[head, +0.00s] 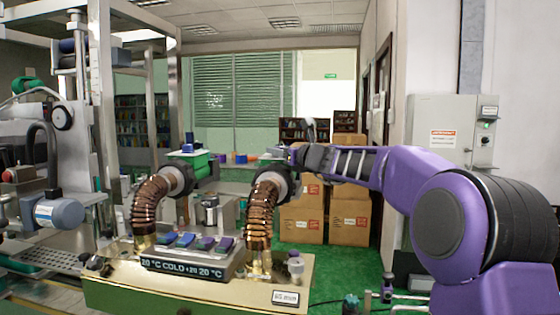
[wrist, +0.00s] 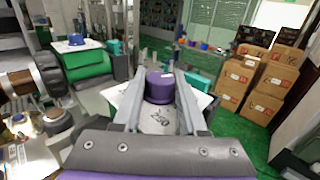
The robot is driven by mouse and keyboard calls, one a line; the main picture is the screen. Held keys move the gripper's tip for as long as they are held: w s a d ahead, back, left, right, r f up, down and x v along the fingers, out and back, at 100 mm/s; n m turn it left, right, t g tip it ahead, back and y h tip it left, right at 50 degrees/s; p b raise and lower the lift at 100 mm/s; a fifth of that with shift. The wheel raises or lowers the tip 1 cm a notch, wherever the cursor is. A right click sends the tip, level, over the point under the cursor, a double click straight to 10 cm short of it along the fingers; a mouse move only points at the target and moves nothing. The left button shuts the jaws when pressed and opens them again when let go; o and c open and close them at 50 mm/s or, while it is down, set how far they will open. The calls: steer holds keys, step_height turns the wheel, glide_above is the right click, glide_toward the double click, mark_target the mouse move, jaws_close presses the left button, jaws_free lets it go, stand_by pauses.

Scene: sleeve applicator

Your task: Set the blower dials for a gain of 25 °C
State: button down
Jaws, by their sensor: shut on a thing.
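My gripper (head: 300,155) is at the top of the right blower (head: 270,166). In the wrist view its fingers (wrist: 160,108) are shut on a purple dial (wrist: 159,86), one finger on each side. The dial stands on a white plate with printed marks (wrist: 160,118), partly hidden by the fingers. The left blower (head: 203,166) has a blue dial (head: 189,141) on a white plate over a green body; this dial also shows in the wrist view (wrist: 76,39). The console display (head: 183,269) reads "20 °C COLD +20 20 °C". The dials' exact settings are too small to read.
Copper-coloured corrugated hoses (head: 150,205) rise from the brass-topped console (head: 262,272), which carries several blue and purple tiles (head: 197,241). Cardboard boxes (head: 350,215) stand behind on green floor. A metal machine frame (head: 100,120) is at left and a grey cabinet (head: 445,125) at right.

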stand_by(0.4)
steer(key=shift+c, duration=2.2)
jaws_free()
steer(key=shift+s, duration=0.1)
steer(key=v, duration=1.7)
steer(key=shift+s, duration=0.15)
steer(key=shift+a, duration=0.1)
